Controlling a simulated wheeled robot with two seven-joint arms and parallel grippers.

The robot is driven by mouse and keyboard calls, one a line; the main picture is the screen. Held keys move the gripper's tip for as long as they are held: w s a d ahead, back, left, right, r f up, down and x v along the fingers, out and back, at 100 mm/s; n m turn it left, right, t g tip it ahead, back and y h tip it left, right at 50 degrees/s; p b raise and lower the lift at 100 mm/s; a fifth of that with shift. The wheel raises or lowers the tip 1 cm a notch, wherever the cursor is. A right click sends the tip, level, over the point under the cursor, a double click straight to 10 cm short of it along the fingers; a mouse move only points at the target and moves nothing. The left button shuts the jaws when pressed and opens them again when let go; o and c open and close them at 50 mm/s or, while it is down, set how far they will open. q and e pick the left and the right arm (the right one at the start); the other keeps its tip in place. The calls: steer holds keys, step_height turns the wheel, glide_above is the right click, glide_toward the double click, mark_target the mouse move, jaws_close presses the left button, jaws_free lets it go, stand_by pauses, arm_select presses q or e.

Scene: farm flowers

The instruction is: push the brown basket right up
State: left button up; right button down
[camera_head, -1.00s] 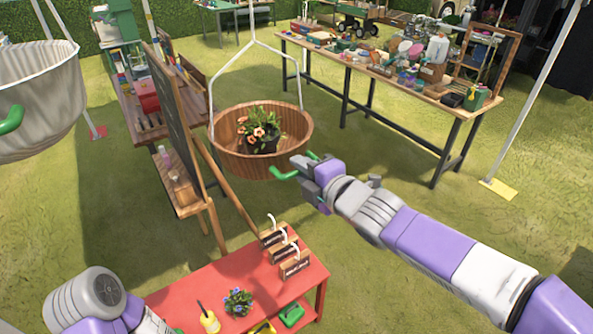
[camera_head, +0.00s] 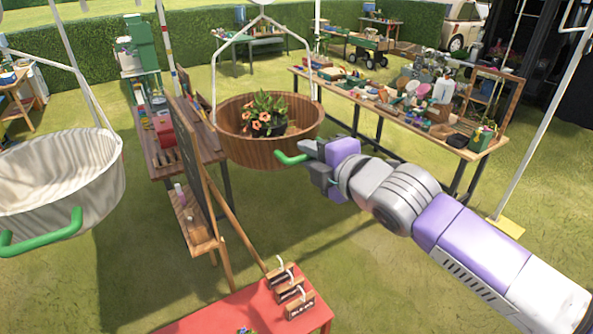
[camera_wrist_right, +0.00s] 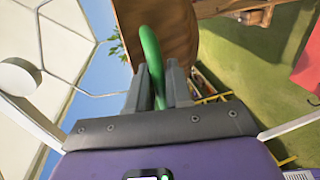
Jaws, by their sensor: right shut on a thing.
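The brown wooden basket (camera_head: 262,153) hangs from white rods in the middle of the head view, with a potted plant of orange flowers (camera_head: 263,122) inside. A green handle (camera_head: 288,158) sticks out from its near side. My right gripper (camera_head: 316,157) is shut on this handle. The right wrist view shows the handle (camera_wrist_right: 150,48) between the two fingers (camera_wrist_right: 158,88), with the basket's wooden wall (camera_wrist_right: 180,30) beyond. A whitish basket (camera_head: 70,170) with a green handle (camera_head: 42,236) hangs empty at the left. My left gripper is not in view.
A long table (camera_head: 480,146) full of tools and pots stands behind on the right. A chalkboard (camera_head: 188,150) and wooden bench are left of the basket. A red table (camera_head: 240,312) with small signs is below. Open grass lies around.

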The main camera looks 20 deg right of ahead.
steer(key=shift+d+r, duration=0.1)
steer(key=shift+r, duration=1)
steer(key=c, duration=1.2)
jaws_free()
steer(key=shift+f, duration=0.1)
steer(key=shift+s, duration=0.1)
steer(key=shift+s, duration=0.2)
steer(key=b+v, duration=0.1)
steer(key=v, duration=0.6)
